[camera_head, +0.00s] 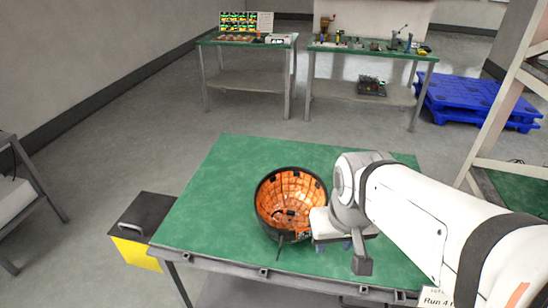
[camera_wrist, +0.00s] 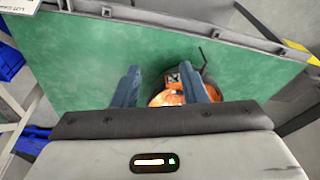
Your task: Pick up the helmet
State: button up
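The helmet (camera_head: 285,190) lies open side up on the green table, showing a dark rim and an orange padded inside. My gripper (camera_head: 333,246) is just right of the helmet's near right edge, partly covering that side. In the wrist view my two blue fingers (camera_wrist: 161,80) are apart. Part of the helmet (camera_wrist: 170,97) shows between and behind them, mostly toward the right finger. The gripper body hides the rest. I cannot tell whether a finger touches the helmet.
The green table top (camera_head: 225,185) is clear to the left and behind the helmet. A black-topped yellow bin (camera_head: 140,220) stands at the table's left. Two benches with small items stand at the back, and blue pallets (camera_head: 465,98) lie at the right.

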jog(key=w+d+f+m+t+y+p, duration=0.1)
jog(key=w+m+p, duration=0.15)
jog(key=w, duration=0.65)
jog(key=m+t+p, duration=0.1)
jog(key=m+p, duration=0.1)
jog(key=p, duration=0.1)
send_near(326, 202)
notch_tip(326, 202, down, 3)
jog(key=a, duration=0.1)
jog(key=shift+t, duration=0.3)
jog(key=b+x, duration=0.1)
jog(key=x, duration=0.2)
jog(key=b+x, duration=0.1)
jog(key=x, duration=0.1)
jog(key=d+b+x, duration=0.1)
jog(key=x, duration=0.2)
jog(key=shift+w+a+f, duration=0.1)
jog(key=shift+w+f, duration=0.1)
jog(key=shift+w, duration=0.3)
grip_shut()
jog(key=shift+r, duration=0.1)
